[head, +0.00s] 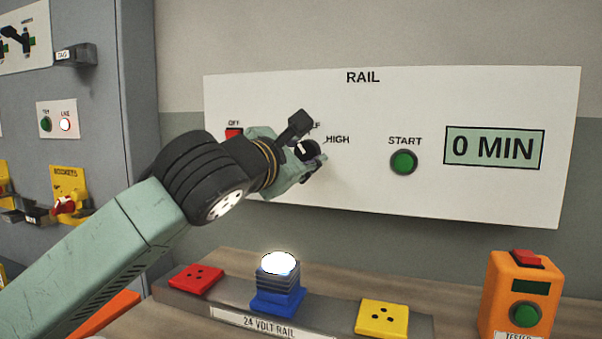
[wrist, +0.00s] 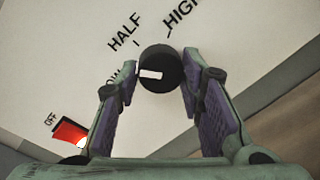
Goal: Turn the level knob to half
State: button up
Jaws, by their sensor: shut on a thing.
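The level knob (wrist: 165,82) is round and black with a white pointer mark. In the wrist view the mark points left, toward the LOW label, which my left finger partly hides. The HALF label (wrist: 123,32) is up and left of the knob, and HIGH (wrist: 180,14) is up and right. My gripper (wrist: 160,70) is shut on the knob, one finger on each side. In the head view my gripper (head: 306,164) is at the white RAIL panel (head: 360,197), covering most of the LOW and HALF labels and part of the knob.
A red rocker switch (wrist: 70,132) marked OFF is left of the knob. A green START button (head: 404,162) and a display (head: 493,149) reading 0 MIN are to the right. Below are a socket rail with a lit blue lamp (head: 278,280) and an orange tester (head: 517,298).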

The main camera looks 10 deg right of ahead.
jog(key=m+b, duration=0.2)
jog(key=m, duration=0.1)
jog(key=shift+m+y+b, duration=0.3)
jog(key=shift+m+b, duration=0.1)
jog(key=shift+m, duration=1.2)
jog(key=shift+r, duration=0.1)
jog(key=o, duration=1.2)
jog(key=shift+c, duration=0.2)
jog(key=f+v, duration=0.1)
jog(key=v, duration=1.1)
jog(key=shift+r, duration=0.4)
